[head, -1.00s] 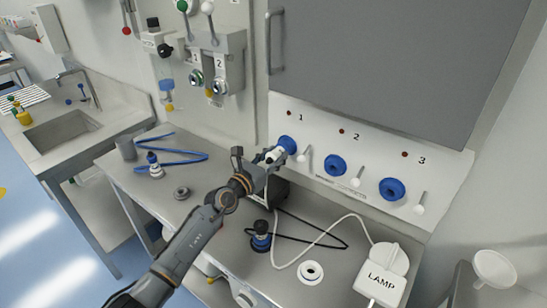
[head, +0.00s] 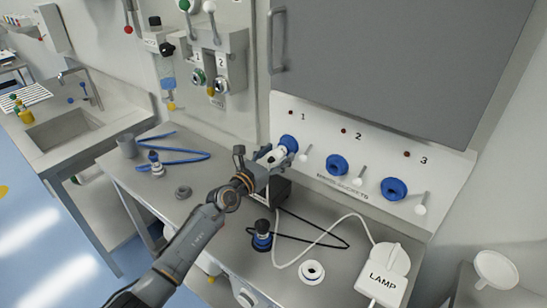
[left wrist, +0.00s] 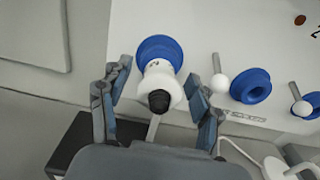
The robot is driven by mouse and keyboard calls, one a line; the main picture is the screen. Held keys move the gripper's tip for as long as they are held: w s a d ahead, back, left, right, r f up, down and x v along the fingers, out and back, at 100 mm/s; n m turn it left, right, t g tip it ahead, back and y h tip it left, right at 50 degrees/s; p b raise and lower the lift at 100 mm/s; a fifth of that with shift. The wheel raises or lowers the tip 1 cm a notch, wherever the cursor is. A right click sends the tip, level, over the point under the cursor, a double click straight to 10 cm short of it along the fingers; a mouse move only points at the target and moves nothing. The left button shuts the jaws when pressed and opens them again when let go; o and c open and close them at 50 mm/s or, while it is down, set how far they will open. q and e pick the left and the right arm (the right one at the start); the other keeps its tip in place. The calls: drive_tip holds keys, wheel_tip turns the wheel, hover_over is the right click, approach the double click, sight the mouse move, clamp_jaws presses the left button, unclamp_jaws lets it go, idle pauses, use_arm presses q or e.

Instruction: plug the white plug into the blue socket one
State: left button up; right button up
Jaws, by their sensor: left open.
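The white plug (head: 279,154) is at blue socket one (head: 289,142), the leftmost socket on the wall panel. In the left wrist view, the plug (left wrist: 161,82) has its white front against the blue ring (left wrist: 158,48) and its black rear end towards me. How deep it sits is hidden. My left gripper (head: 268,160) is open behind the plug. In the left wrist view its fingers (left wrist: 157,102) stand on either side of the plug with gaps, touching nothing. My right gripper is not in view.
A white-knobbed lever (head: 304,156) is close right of socket one; sockets two (head: 337,165) and three (head: 394,188) are farther right. The lamp box (head: 383,285), its white cord (head: 318,237), a blue-black plug (head: 262,236) and a black box (head: 280,191) occupy the bench.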

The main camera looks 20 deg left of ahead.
use_arm(q)
drive_tip(key=v, duration=1.2)
drive_tip(key=shift+r, duration=0.15)
